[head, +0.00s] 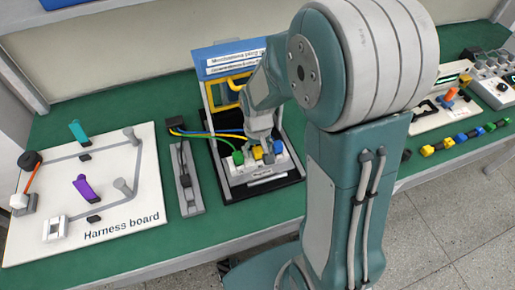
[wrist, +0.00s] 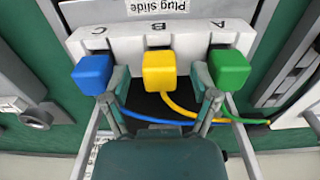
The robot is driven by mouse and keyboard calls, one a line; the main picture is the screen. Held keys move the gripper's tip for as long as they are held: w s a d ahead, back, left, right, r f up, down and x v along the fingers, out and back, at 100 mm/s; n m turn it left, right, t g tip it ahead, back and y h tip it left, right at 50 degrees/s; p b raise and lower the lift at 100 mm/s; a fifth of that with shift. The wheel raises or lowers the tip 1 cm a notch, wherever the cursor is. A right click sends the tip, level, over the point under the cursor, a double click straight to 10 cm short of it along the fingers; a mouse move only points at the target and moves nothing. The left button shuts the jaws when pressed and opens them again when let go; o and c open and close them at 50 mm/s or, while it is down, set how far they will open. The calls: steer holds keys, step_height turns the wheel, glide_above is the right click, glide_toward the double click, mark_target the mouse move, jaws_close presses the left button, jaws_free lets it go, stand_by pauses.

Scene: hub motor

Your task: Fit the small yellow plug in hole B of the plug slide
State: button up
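In the wrist view the plug slide (wrist: 185,43) is a white block with upside-down letters A, B and C. The yellow plug (wrist: 160,70) sits at the block's front under letter B, its yellow cable trailing back toward me. I cannot tell how deep it sits. My gripper (wrist: 161,80) is open, its fingers on either side of the yellow plug with a visible gap to each. In the head view my gripper (head: 262,139) is over the plug slide (head: 265,181), close to the yellow plug (head: 257,153).
The blue plug (wrist: 93,75) is under C and the green plug (wrist: 229,70) under A, close outside my fingers. A grey rail fixture (head: 187,180) and the harness board (head: 150,190) lie left. Several coloured connectors (head: 445,142) lie right.

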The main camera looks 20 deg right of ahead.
step_height(320, 180, up, 12)
stand_by(0.6)
steer(key=s+r+t, duration=0.5)
steer(key=s+r, duration=0.4)
steer(key=s, duration=0.5)
steer(key=shift+t, duration=0.3)
steer(key=shift+r, duration=0.1)
stand_by(0.6)
